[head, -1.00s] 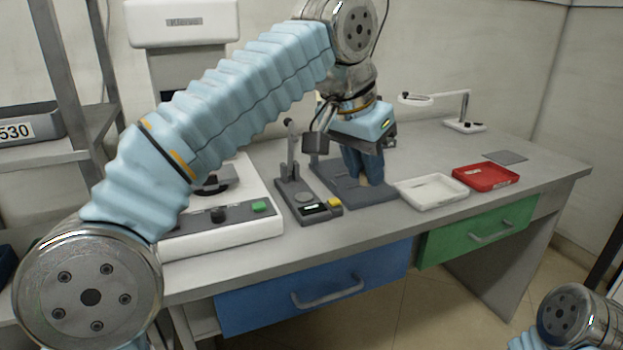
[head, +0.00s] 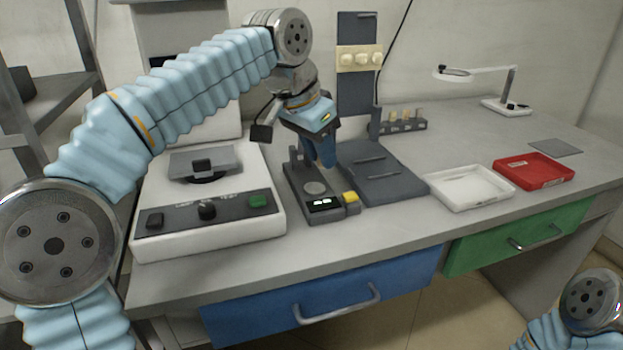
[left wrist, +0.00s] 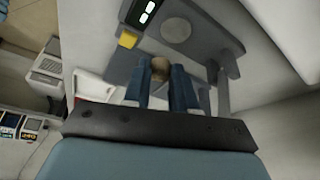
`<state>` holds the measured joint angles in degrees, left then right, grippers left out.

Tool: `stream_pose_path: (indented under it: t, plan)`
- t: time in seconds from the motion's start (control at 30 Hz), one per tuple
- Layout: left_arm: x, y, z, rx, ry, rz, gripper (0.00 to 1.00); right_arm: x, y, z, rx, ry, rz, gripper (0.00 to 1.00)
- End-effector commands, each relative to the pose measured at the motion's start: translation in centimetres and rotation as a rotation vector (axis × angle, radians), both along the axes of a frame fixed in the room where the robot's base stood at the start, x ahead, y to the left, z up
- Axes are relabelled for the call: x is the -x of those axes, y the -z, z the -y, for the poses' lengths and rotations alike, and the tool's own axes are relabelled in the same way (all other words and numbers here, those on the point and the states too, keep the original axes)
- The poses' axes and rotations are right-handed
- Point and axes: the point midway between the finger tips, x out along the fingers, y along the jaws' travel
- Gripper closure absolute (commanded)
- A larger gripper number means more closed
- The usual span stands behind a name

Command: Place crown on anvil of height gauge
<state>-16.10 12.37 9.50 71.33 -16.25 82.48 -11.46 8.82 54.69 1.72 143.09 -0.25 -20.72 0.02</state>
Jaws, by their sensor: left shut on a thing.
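The height gauge (head: 327,203) is a dark grey device on the bench with a small lit display and a yellow button (head: 351,197). Its round grey anvil (head: 315,188) is bare. My left gripper (head: 324,164) hangs over the back right part of the gauge, its blue fingers pointing down. In the left wrist view, the fingers (left wrist: 160,88) are shut on a small tan crown (left wrist: 160,67). The anvil (left wrist: 176,30) lies a short way beyond the crown in that view. The crown is hidden in the head view. My right gripper is out of view.
A dark fixture (head: 384,180) stands right of the gauge, with a small rack of tan blanks (head: 405,125) behind it. A white tray (head: 470,188) and a red tray (head: 535,171) lie further right. A white machine (head: 205,222) stands close on the left.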

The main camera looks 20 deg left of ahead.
Motion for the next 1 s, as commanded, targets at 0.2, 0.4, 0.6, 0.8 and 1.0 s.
stream_pose_path:
  t: [0.2, 0.4, 0.6, 0.8, 1.0]
  plan:
    - [-0.3, 1.8, -1.4, 0.000, -0.002, -0.001, 1.00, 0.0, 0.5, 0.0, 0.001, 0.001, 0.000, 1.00]
    - [-0.4, 4.8, -1.7, 0.000, 0.000, -0.002, 1.00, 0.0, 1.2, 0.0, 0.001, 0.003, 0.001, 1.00]
    - [-0.4, 5.1, -1.7, 0.001, 0.000, 0.001, 1.00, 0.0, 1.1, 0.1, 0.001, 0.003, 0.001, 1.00]
    - [-0.4, 5.4, -1.7, 0.000, 0.000, 0.000, 1.00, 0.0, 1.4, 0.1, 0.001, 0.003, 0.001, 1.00]
    - [-0.4, 5.4, -1.7, 0.000, 0.000, 0.000, 0.48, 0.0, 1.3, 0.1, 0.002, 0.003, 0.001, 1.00]
